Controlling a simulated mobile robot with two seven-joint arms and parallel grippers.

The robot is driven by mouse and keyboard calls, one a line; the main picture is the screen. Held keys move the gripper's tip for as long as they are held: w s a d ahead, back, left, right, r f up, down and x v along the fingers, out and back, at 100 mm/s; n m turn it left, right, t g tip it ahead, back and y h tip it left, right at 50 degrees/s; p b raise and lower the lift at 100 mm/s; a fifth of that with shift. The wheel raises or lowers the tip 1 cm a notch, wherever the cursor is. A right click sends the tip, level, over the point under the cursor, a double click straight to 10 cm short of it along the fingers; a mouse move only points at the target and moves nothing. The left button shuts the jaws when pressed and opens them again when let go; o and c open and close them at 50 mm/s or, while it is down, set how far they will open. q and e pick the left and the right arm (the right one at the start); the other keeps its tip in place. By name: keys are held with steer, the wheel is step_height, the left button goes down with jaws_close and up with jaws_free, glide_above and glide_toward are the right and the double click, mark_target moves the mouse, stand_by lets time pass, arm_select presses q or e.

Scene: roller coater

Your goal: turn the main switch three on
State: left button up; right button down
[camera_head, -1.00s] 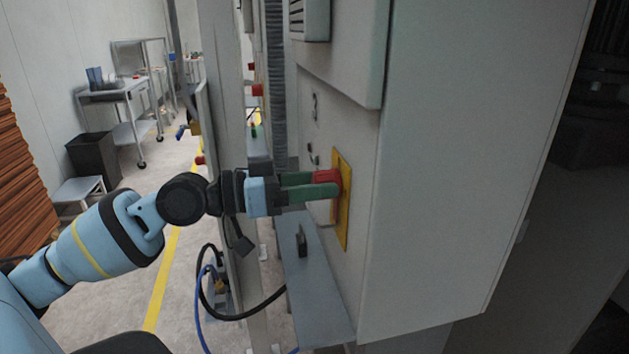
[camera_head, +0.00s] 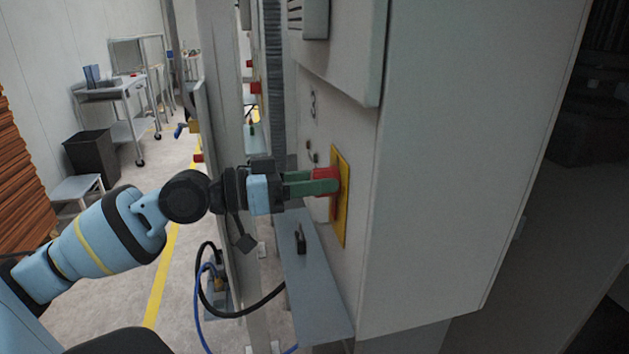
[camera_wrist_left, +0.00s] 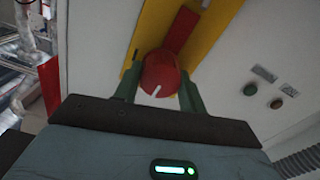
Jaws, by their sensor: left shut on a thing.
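The main switch three has a red knob (camera_head: 327,174) on a yellow plate (camera_head: 341,205), mounted on the grey cabinet face beside a marking "3" (camera_head: 313,104). My left gripper (camera_head: 324,185) is shut on the red knob, with its green fingers on either side of it. In the left wrist view the round red knob (camera_wrist_left: 161,73) with a white mark sits between the fingers, and the yellow plate (camera_wrist_left: 214,22) with a red strip is behind it. The white mark is tilted relative to the plate. My right gripper is not in view.
A grey shelf (camera_head: 315,285) juts out below the switch, with a small dark item (camera_head: 300,240) on it. Black and blue cables (camera_head: 205,300) hang at its left. Two small round buttons (camera_wrist_left: 262,96) show in the wrist view. A trolley (camera_head: 125,100) stands far back.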

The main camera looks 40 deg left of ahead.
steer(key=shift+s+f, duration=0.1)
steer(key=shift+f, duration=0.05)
arm_select(q)
steer(key=m+b, duration=0.2)
steer(key=m, duration=0.1)
steer(key=shift+f, duration=0.25)
steer(key=m+b, duration=0.2)
steer(key=m, duration=0.1)
steer(key=shift+m+b, duration=0.3)
steer(key=shift+m, duration=0.1)
steer(key=m+b, duration=0.2)
steer(key=m, duration=0.3)
steer(key=shift+d+b, duration=0.1)
steer(key=shift+b, duration=0.3)
steer(key=m+b, duration=0.1)
steer(key=m, duration=0.2)
steer(key=shift+r, duration=0.1)
steer(key=shift+s+m+b, duration=0.1)
steer(key=shift+m+b, duration=0.4)
steer(key=shift+m, duration=0.8)
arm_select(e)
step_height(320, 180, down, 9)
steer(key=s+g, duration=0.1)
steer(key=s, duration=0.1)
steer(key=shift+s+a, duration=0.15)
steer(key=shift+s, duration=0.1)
arm_select(q)
steer(key=shift+m, duration=0.4)
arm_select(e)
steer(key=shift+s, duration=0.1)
